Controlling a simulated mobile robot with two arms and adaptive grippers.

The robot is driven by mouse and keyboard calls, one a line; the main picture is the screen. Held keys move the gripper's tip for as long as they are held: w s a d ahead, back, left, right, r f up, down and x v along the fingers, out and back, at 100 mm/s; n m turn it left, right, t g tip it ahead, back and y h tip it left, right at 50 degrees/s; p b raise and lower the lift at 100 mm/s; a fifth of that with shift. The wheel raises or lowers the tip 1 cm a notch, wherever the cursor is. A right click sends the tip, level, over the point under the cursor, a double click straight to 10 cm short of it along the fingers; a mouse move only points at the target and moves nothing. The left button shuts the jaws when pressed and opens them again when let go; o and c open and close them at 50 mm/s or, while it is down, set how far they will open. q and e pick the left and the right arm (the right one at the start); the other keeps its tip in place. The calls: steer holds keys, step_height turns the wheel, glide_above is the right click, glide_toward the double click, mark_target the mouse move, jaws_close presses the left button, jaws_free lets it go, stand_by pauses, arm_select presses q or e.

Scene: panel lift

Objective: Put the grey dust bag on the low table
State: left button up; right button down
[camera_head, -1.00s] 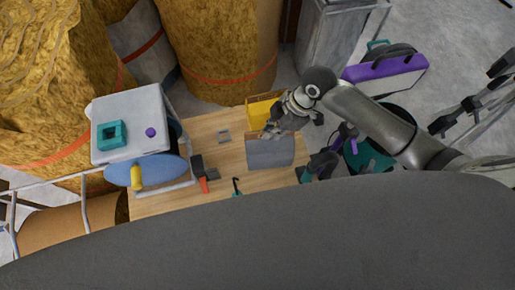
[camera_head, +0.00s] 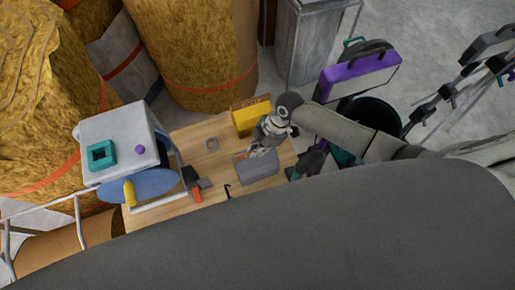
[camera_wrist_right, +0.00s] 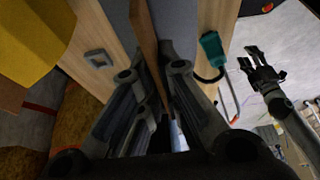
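The grey dust bag (camera_head: 258,168) is at the right part of the low wooden table (camera_head: 190,135). It looks low over the top; I cannot tell whether its underside touches. My right gripper (camera_head: 262,150) comes in from the right above it. In the right wrist view its fingers (camera_wrist_right: 152,62) are closed on either side of the bag's brown collar plate (camera_wrist_right: 147,25), with the grey bag body (camera_wrist_right: 176,25) beside it. My left gripper (camera_wrist_right: 267,65) shows at the right of the wrist view, away from the table, fingers spread and empty.
A yellow bag (camera_head: 252,116) stands behind the grey one. A small grey frame (camera_head: 212,144), a red-and-black tool (camera_head: 194,184) and a hex key (camera_head: 228,190) lie left. A white box (camera_head: 120,140) is farther left; dark bins and a purple case (camera_head: 355,75) are right.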

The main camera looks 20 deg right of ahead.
steer(key=shift+w+f, duration=0.1)
steer(key=shift+f, duration=0.35)
steer(key=shift+f, duration=0.15)
steer(key=c, duration=1.6)
jaws_free()
steer(key=shift+c, duration=0.2)
steer(key=shift+d+r, duration=0.1)
steer(key=shift+r, duration=0.1)
steer(key=b+v, duration=0.1)
steer(key=v, duration=1)
steer(key=shift+d+r, duration=0.1)
steer(key=shift+r, duration=0.3)
